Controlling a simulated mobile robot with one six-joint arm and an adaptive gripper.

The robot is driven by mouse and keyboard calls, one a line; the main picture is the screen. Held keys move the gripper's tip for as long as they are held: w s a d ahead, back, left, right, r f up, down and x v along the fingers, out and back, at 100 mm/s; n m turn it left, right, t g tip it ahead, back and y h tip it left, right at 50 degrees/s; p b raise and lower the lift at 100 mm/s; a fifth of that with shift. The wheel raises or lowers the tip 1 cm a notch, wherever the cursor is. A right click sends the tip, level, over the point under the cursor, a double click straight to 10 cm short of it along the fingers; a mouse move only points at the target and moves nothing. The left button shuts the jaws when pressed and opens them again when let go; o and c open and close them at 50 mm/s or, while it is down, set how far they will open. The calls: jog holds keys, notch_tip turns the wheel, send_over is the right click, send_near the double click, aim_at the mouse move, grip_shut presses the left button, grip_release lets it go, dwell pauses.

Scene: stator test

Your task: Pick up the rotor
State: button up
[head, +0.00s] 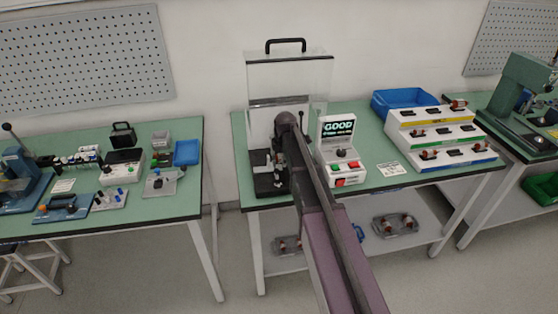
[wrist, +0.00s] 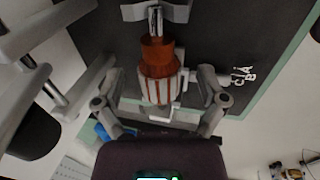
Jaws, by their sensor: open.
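The rotor (wrist: 158,72), with an orange-brown upper part and a pale, striped lower part, sits in grey holders of the test fixture in the wrist view. My gripper (wrist: 158,108) is open, with one finger on each side of the rotor's lower part. I cannot tell whether the fingers touch it. In the head view my arm reaches into the black-based test fixture (head: 270,188), and hides most of the gripper and rotor. The tester (head: 342,152) beside it shows "GOOD" on its screen.
A clear guard (head: 285,75) with a black handle stands above the fixture, close to my arm. A tiered rack (head: 440,135) with several parts and a blue bin (head: 405,100) stand to the right. The left bench (head: 130,222) is crowded with devices.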

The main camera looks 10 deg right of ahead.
dwell(0.4)
grip_shut()
jog(key=shift+r, duration=0.1)
jog(key=p+v, duration=0.3)
jog(key=shift+w+r+p, duration=0.25)
jog(key=shift+w+p, duration=0.05)
jog(key=shift+w, duration=0.05)
jog(key=s+d+r+p, duration=0.1)
jog(key=s+d, duration=0.9)
jog(key=s, duration=0.2)
jog(key=shift+d+r, duration=0.2)
jog(key=shift+d, duration=0.1)
jog(key=shift+r+p, duration=0.1)
jog(key=shift+p, duration=0.25)
jog(key=shift+w+p+v, duration=0.2)
jog(key=shift+p+v, duration=0.55)
jog(key=shift+p, duration=0.05)
jog(key=shift+w+p+v, duration=0.15)
jog(key=shift+p+v, duration=0.6)
jog(key=shift+v, duration=0.05)
jog(key=shift+w+p+v, duration=0.2)
jog(key=shift+p+v, duration=0.55)
jog(key=shift+p, duration=0.05)
jog(key=shift+r, duration=0.15)
